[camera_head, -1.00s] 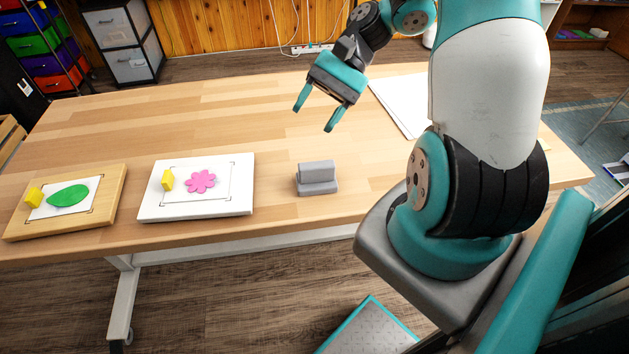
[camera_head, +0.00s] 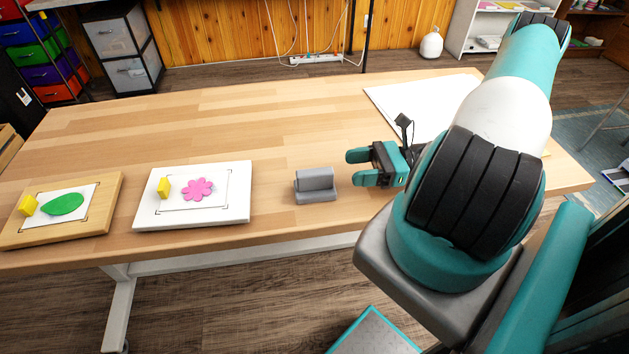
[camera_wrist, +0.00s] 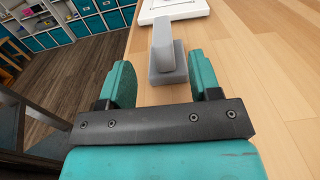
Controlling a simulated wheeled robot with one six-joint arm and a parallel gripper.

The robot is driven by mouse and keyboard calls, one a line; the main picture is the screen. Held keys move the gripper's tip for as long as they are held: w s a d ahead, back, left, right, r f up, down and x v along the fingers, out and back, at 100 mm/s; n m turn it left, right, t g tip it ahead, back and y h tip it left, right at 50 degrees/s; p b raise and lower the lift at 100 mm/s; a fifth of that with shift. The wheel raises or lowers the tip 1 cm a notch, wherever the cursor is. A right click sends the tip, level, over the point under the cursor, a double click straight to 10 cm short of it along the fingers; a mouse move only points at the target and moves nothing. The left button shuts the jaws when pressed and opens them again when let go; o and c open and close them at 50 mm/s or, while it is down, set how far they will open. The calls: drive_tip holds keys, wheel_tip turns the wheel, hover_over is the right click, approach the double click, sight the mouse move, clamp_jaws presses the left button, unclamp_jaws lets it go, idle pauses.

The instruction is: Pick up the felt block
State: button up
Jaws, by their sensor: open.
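The grey felt block (camera_head: 316,179) stands in a low grey holder (camera_head: 316,195) near the front edge of the wooden table. My gripper (camera_head: 356,168) is open and empty to the right of the block, low over the table, with its fingers pointing left toward it. In the wrist view the block (camera_wrist: 163,48) and its holder (camera_wrist: 168,76) are ahead, roughly between the two teal fingers of my gripper (camera_wrist: 160,78) but beyond their tips. The block appears apart from both fingers.
A white board (camera_head: 240,205) with a pink flower and yellow piece lies left of the block. A wooden board (camera_head: 108,205) with a green leaf lies farther left. A white sheet (camera_head: 415,105) lies behind my gripper. The table (camera_head: 230,125) behind the block is clear.

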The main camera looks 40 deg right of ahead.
sight(316, 171)
drive_tip(key=x, duration=0.3)
drive_tip(key=p+x, duration=0.1)
drive_tip(key=x, duration=0.5)
drive_tip(key=shift+w+f+p, duration=0.1)
drive_tip(key=shift+f+p, duration=0.2)
drive_tip(key=shift+p, duration=0.1)
drive_tip(key=c, duration=1)
drive_tip(key=shift+c, duration=0.3)
wheel_tip(316, 171, up, 20)
drive_tip(key=p, duration=0.3)
drive_tip(key=shift+p, duration=0.4)
drive_tip(key=o, duration=0.4)
drive_tip(key=shift+c, duration=0.2)
clamp_jaws()
